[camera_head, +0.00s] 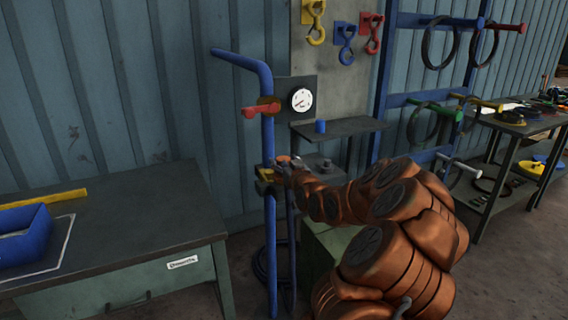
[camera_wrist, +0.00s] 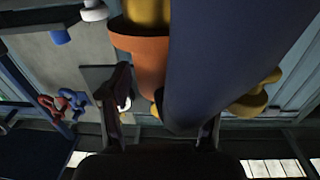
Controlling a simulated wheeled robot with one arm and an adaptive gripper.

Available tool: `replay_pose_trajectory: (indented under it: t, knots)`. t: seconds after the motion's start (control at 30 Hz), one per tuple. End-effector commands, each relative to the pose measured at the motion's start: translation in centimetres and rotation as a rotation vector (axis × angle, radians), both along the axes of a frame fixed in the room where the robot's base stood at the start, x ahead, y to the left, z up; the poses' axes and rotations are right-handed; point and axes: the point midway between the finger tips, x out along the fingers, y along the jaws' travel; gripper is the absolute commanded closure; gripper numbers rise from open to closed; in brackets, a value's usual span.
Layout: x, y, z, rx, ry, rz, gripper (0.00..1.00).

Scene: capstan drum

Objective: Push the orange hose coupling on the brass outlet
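The brass outlet (camera_head: 265,174) sits low on the upright blue standpipe in the head view. My gripper (camera_head: 281,167) is right beside it, with the orange hose coupling (camera_head: 283,159) at its fingers. In the wrist view the orange coupling (camera_wrist: 140,62) stands between my two fingers (camera_wrist: 163,108), which look closed on its sides. Yellow brass (camera_wrist: 148,12) shows at the coupling's upper rim. I cannot tell whether it is inside the coupling or behind it.
The standpipe (camera_head: 268,125) carries a red handle (camera_head: 262,108), with a gauge (camera_head: 301,99) beside it. A workbench (camera_head: 120,225) stands at left, a hose rack (camera_head: 383,90) at right.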

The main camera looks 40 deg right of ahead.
Motion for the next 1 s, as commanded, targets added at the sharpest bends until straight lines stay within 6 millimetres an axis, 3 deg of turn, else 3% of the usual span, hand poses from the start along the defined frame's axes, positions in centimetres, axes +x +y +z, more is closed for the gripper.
replay_pose_trajectory:
  t: [0.43,1.0]
  knots:
    - [-0.4,0.3,-0.2,0.002,0.004,0.003,0.26]
    - [-6.0,2.4,-0.1,0.001,0.001,-0.001,0.26]
